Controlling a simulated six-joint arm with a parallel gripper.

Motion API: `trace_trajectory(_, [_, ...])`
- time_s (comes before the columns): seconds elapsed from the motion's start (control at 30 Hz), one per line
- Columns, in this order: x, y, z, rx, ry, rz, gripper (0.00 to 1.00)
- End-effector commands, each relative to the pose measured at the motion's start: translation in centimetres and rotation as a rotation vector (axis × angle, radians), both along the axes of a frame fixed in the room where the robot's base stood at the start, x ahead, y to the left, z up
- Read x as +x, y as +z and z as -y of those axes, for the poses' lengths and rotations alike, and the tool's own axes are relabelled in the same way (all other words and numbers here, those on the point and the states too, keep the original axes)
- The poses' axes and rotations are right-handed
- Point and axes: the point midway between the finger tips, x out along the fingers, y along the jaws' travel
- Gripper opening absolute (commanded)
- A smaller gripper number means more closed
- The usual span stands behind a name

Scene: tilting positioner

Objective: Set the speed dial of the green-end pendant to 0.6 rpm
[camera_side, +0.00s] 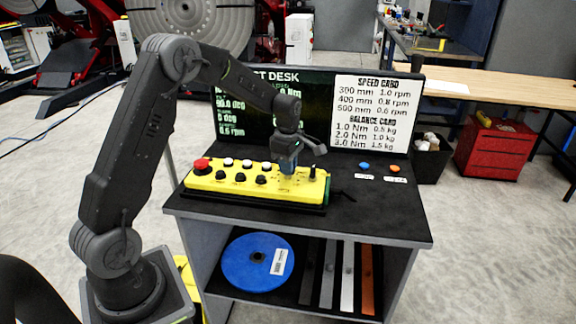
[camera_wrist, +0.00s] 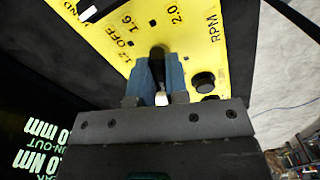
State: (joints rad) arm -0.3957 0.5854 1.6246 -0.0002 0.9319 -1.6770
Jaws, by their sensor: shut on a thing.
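The yellow pendant (camera_side: 250,193) with a green right end (camera_side: 328,190) lies on the desk top. My gripper (camera_side: 287,172) points down at its right part. In the wrist view its blue fingers (camera_wrist: 157,78) are shut on the dark speed dial (camera_wrist: 156,62), which stands between them. Printed marks 2.0, 1.6, 1.2, OFF and RPM show around the dial on the yellow panel (camera_wrist: 115,35). The fingers hide much of the dial, and I cannot tell its pointer setting. The desk screen (camera_side: 245,105) shows a line that seems to read 0.5 rpm.
A red button (camera_side: 201,166) and several black knobs stand on the pendant left of my gripper. A black knob (camera_wrist: 204,82) sits close beside the fingers. The speed card (camera_side: 376,110) stands behind. Blue (camera_side: 364,166) and orange (camera_side: 394,169) buttons are at the right.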

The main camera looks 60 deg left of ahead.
Motion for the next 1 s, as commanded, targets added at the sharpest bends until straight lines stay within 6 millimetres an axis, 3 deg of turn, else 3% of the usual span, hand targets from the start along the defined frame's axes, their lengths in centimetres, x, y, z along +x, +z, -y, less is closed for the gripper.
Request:
trace_trajectory(0.53, [0.02,0.08,-0.05,0.001,0.023,0.002,0.00])
trace_trajectory(0.57, [0.02,0.08,-0.05,0.001,0.023,0.002,0.18])
trace_trajectory(0.8, [0.01,0.04,-0.03,0.000,0.022,0.001,0.40])
trace_trajectory(1.0, [0.00,0.02,-0.01,0.000,0.022,0.000,0.40])
